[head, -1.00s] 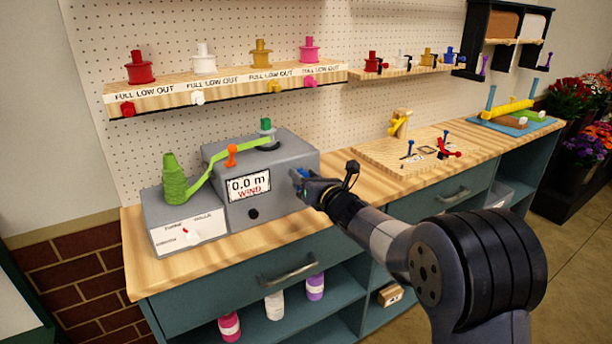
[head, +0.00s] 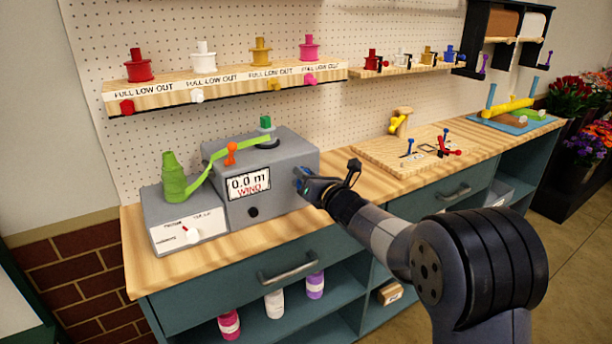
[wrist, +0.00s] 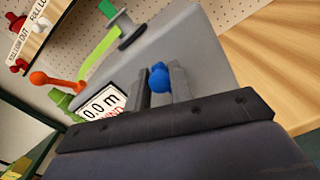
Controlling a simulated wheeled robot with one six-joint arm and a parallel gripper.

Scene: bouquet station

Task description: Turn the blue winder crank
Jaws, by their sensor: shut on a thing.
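The grey winder box (head: 283,202) stands on the wooden counter, its display reading 0.0 m and WIND. The blue crank knob (wrist: 159,77) shows between my two fingers in the wrist view; the rest of the crank is mostly hidden. My gripper (head: 303,183) is shut on the knob at the right side of the box; it also shows in the wrist view (wrist: 160,85). A green ribbon (head: 215,167) runs from the green spool (head: 173,180) past an orange-knobbed lever (head: 231,152) to the dark holder with a green knob (head: 265,124) on top of the box.
A smaller grey box with a white switch panel (head: 187,234) adjoins the winder at left. A shelf (head: 225,86) with coloured spools hangs above. A wooden board (head: 385,155) with small levers lies to the right, with bare counter between.

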